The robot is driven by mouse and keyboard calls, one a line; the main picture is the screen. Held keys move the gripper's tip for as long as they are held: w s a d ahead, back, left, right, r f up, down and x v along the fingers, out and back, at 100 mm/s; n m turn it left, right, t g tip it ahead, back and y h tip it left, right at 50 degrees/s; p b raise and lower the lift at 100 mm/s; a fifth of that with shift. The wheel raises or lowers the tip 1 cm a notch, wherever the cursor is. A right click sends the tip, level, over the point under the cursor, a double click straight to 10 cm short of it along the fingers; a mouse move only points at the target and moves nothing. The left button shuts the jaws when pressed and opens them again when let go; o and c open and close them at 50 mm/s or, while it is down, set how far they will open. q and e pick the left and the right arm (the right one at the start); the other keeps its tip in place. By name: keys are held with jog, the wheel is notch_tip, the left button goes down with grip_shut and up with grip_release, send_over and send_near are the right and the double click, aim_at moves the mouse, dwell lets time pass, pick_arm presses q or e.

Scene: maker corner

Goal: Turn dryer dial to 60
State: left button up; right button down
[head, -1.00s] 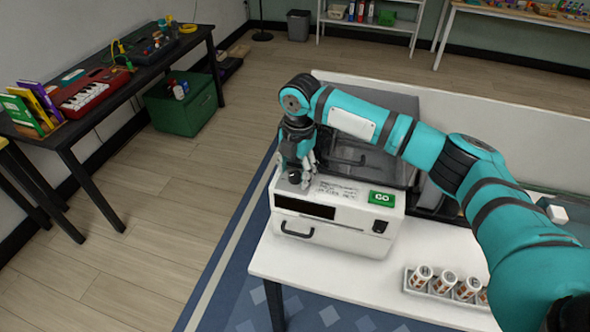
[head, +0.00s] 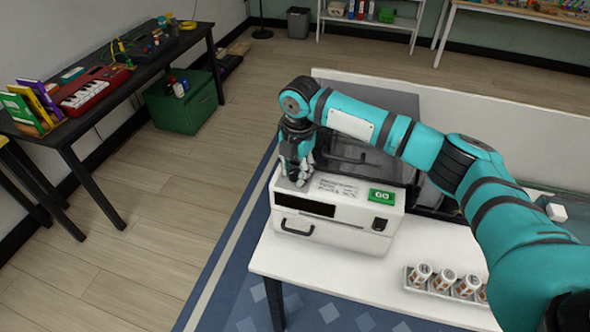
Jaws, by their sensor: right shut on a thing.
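The dryer (head: 345,232) is a white box with a front handle, a dark display window, printed text and a green GO button (head: 381,196) on top. It stands on the white table. My right gripper (head: 297,177) points down at the left end of the dryer's top and is shut on the dial there. The fingers hide most of the dial, so its setting cannot be read. My left gripper is not in view.
A rack of several labelled jars (head: 444,282) stands on the white table (head: 300,262), right of the dryer. A dark grey machine is behind the dryer. A black table at the left holds a red keyboard (head: 90,90).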

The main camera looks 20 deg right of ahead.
jog(key=shift+r+p, duration=0.15)
jog(key=shift+p, duration=0.3)
jog(key=m+p, duration=0.8)
jog(key=p, duration=0.1)
jog(key=shift+w+a+r+m, duration=0.1)
jog(key=shift+m, duration=0.3)
jog(key=shift+m+h+p, duration=0.3)
jog(key=shift+m+p, duration=0.5)
jog(key=shift+p, duration=0.15)
jog(key=m+p, duration=0.1)
jog(key=m, duration=0.1)
jog(key=shift+m+p, duration=0.4)
jog(key=shift+w+m+p, duration=0.1)
jog(key=shift+m+p, duration=0.25)
jog(key=shift+m, duration=0.55)
jog(key=shift+f+m, duration=0.2)
jog(key=shift+m, duration=2.1)
jog(key=shift+w, duration=0.1)
